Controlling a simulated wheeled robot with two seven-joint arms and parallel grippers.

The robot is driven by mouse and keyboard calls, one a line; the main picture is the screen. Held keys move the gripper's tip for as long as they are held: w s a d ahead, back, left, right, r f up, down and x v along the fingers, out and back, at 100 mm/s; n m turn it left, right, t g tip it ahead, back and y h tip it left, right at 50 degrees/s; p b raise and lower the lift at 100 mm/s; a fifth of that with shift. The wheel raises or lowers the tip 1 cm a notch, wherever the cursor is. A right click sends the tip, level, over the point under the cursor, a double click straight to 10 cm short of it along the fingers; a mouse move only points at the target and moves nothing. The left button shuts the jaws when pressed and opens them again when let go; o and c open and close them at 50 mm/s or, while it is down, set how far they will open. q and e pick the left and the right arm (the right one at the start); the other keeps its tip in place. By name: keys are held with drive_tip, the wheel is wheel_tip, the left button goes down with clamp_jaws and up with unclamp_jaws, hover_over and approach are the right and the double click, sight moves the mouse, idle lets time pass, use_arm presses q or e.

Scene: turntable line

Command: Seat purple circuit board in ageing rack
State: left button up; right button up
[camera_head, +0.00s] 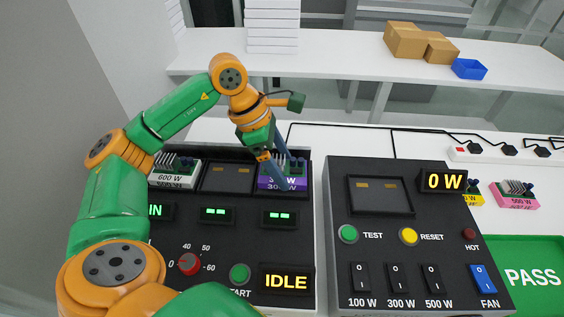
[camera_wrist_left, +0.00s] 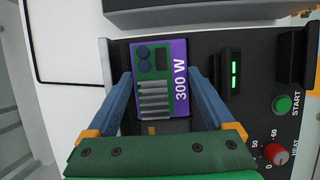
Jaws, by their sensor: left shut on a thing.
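The purple circuit board (camera_head: 296,184), marked 300 W, is at the right-hand slot of the black ageing rack (camera_head: 226,155). My left gripper (camera_head: 282,170) reaches down from above and is shut on it. In the left wrist view the purple board (camera_wrist_left: 180,62) lies between the two blue fingers of my left gripper (camera_wrist_left: 160,78), over the slot. Whether it is fully down in the slot cannot be told. The display under this slot shows two green dashes. My right gripper is not in view.
A white 600 W board (camera_head: 174,180) sits in the rack's left slot; the middle slot (camera_head: 228,177) is empty. The rack panel shows IDLE. A test station (camera_head: 385,192) reading 0 W stands to the right, then a pink board (camera_head: 515,195) and a green PASS tray (camera_head: 500,255).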

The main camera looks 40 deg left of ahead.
use_arm(q)
drive_tip(key=shift+f+b, duration=0.45)
drive_tip(key=shift+f, duration=0.1)
idle(0.5)
drive_tip(key=o, duration=1.3)
